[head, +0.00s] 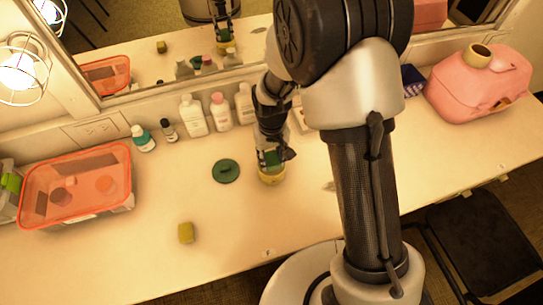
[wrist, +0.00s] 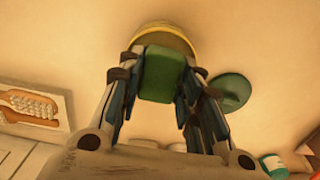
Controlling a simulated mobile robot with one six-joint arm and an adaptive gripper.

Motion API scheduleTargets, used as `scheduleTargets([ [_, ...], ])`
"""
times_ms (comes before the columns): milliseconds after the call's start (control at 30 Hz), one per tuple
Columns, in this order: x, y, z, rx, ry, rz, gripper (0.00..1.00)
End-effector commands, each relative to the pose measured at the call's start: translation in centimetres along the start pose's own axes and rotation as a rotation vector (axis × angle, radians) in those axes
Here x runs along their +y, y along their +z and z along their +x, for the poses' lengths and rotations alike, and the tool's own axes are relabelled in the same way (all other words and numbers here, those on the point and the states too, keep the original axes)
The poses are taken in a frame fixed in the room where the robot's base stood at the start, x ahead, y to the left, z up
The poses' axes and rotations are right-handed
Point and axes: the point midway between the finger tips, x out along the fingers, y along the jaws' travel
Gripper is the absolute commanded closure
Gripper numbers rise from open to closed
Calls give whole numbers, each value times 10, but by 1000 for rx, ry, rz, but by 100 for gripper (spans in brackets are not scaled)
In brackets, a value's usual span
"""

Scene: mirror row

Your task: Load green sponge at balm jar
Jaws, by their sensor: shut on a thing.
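My gripper (head: 271,152) is shut on the green sponge (wrist: 162,74), which shows between the fingers in the wrist view. The balm jar (head: 271,178) is a round yellow jar on the counter, just below my gripper. Its yellow rim (wrist: 170,30) shows beyond the sponge in the wrist view. The sponge and fingertips overlap the jar's mouth in the head view; I cannot tell how far inside they are. The jar's interior is mostly hidden. A round green lid (head: 226,171) lies flat on the counter left of the jar; it also shows in the wrist view (wrist: 231,91).
A yellow sponge (head: 186,232) lies on the open counter at front left. A coral-lidded bin (head: 78,186) stands at far left. Several bottles (head: 194,115) line the mirror behind my gripper. A pink case (head: 478,88) stands at right, and a dark chair (head: 475,245) is below the counter.

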Motion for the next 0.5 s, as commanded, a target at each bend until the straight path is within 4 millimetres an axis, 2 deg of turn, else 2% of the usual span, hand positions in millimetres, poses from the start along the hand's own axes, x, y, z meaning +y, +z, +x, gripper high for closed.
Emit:
scheduleTargets([
  [500, 0, 0, 4, 0, 0, 0, 87],
])
